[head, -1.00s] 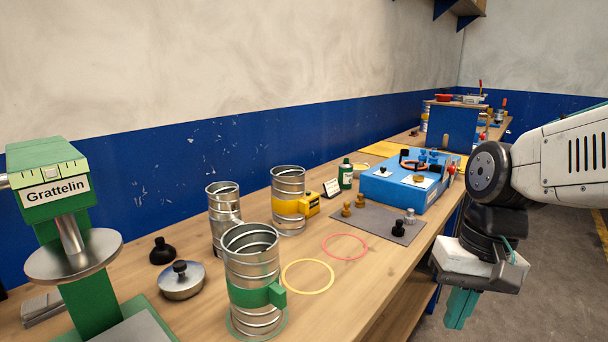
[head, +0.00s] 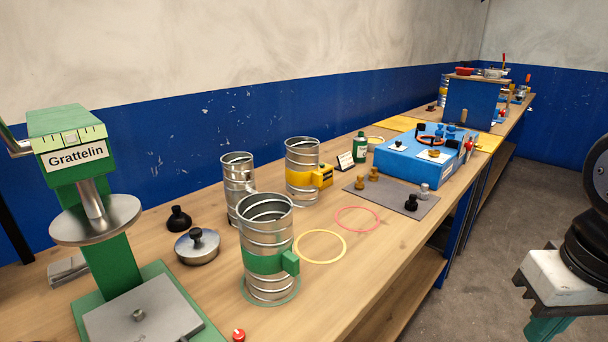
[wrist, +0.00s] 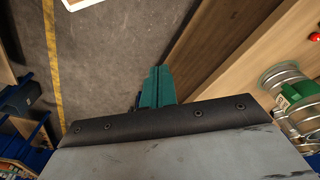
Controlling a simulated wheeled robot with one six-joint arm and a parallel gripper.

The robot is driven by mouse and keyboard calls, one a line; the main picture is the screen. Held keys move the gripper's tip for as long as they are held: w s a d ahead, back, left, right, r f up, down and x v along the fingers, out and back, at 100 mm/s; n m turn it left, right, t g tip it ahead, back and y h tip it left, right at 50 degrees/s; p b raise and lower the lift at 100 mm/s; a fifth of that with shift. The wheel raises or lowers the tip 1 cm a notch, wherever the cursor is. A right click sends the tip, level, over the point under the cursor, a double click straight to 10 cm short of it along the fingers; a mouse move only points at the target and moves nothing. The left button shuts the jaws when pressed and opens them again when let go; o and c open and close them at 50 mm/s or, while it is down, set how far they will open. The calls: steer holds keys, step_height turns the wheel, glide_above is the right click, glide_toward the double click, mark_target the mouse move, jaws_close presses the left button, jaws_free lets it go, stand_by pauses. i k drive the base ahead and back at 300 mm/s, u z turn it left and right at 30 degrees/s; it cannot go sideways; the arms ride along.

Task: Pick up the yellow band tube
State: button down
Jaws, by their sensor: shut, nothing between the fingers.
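The yellow band tube (head: 299,173) is a ribbed metal spiral duct with a yellow band and a yellow block on its right side. It stands upright on the workbench, behind the green band tube (head: 266,236) and right of a plain metal tube (head: 237,190). My gripper (head: 546,328) is at the lower right of the head view, off the bench's front edge and well apart from the tube. In the wrist view its teal fingers (wrist: 157,86) are together and empty, over the floor. The wrist view also shows the green band tube (wrist: 287,90) at the right.
A green press (head: 100,215) labelled Grattelin stands at the left. A yellow ring (head: 320,231) and a red ring (head: 357,206) lie on the bench. A grey mat (head: 391,203) with small knobs and a blue box (head: 417,162) are further right. Floor is clear beside the bench.

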mark_target(303, 177)
steer(key=u, duration=0.2)
steer(key=k, duration=0.35)
steer(key=z, duration=1.15)
steer(key=i, duration=1.15)
steer(key=u, duration=1)
steer(key=i, duration=0.4)
steer(key=u, duration=0.45)
